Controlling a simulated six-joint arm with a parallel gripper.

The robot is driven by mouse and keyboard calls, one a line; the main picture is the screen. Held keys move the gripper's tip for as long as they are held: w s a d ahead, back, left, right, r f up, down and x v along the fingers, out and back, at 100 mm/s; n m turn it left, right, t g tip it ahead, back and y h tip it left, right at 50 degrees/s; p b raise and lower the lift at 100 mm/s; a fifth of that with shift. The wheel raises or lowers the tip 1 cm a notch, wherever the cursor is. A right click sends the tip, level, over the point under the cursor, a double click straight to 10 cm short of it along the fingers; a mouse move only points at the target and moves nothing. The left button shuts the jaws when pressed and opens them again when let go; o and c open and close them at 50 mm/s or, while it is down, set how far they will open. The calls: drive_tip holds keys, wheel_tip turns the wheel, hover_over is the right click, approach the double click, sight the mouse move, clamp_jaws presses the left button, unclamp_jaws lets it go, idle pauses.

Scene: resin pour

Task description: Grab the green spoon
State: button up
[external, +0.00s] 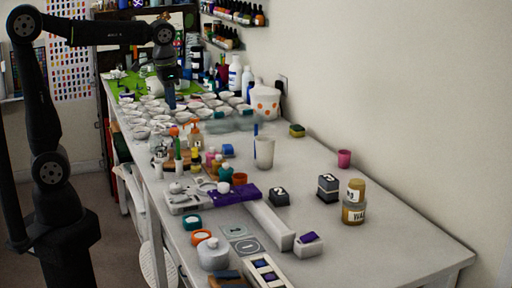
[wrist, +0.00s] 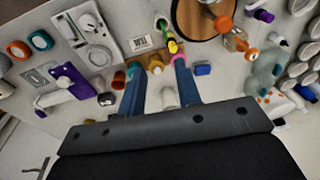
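I cannot clearly make out a green spoon. A slim green upright item (external: 177,147) stands among small bottles left of the table's middle in the external view; its kind is too small to tell. A whitish object (wrist: 169,98) shows between the fingers, apparently not held. In the external view my gripper (external: 170,104) points down over the far part of the table, near the white cups.
Many white cups (external: 150,118) crowd the far table. A white cup with a blue stick (external: 264,153) stands mid-table. The right front tabletop (external: 410,235) is clear.

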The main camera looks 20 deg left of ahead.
drive_tip(key=s+a+r+t+h, duration=0.1)
drive_tip(key=s+a+t+h, duration=0.1)
drive_tip(key=a+h, duration=0.15)
hover_over(178, 141)
drive_tip(key=s+a, duration=0.1)
drive_tip(key=shift+y, duration=0.25)
wheel_tip(178, 141, down, 11)
drive_tip(key=shift+s+a+r, duration=0.1)
drive_tip(key=shift+s+a, duration=0.05)
drive_tip(key=shift+x, duration=2.7)
drive_tip(key=shift+a, duration=0.25)
clamp_jaws()
